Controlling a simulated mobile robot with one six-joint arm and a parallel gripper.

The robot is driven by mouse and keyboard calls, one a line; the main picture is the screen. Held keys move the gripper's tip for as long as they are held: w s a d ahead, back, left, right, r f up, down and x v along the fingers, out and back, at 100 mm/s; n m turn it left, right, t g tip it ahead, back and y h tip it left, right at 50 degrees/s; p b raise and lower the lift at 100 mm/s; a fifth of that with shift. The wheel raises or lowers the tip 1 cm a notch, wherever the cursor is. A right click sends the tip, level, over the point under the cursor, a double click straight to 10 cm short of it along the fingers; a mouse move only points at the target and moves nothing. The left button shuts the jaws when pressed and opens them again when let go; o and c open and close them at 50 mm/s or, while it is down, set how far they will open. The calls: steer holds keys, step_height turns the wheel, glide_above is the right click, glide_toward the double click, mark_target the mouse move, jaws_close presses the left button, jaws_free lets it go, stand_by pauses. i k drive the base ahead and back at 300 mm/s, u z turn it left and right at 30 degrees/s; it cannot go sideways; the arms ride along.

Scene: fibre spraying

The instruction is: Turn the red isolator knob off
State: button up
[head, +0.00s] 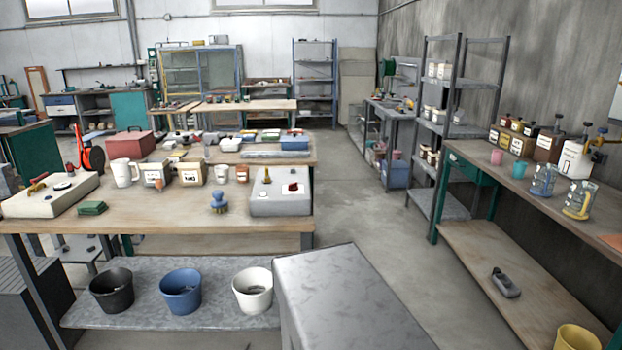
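A small dark red knob (293,187) sits on a pale plate on top of a grey box (271,206), at the right end of the near wooden bench (150,222). A small upright toggle (267,175) stands on the same box, left of the knob. The knob is too small in the picture to tell which way it is turned. My gripper is not in view.
A blue knobbed object (219,202), labelled boxes (193,172) and a white mug (121,172) stand left of the grey box. Black, blue (181,293) and white buckets are on the lower shelf. A bench (530,190) lines the right wall. The floor (385,235) between is clear.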

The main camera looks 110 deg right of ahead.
mark_target(293, 187)
steer(key=k, duration=1.25)
steer(key=z, duration=1.3)
steer(key=i, duration=1)
steer(key=u, duration=0.1)
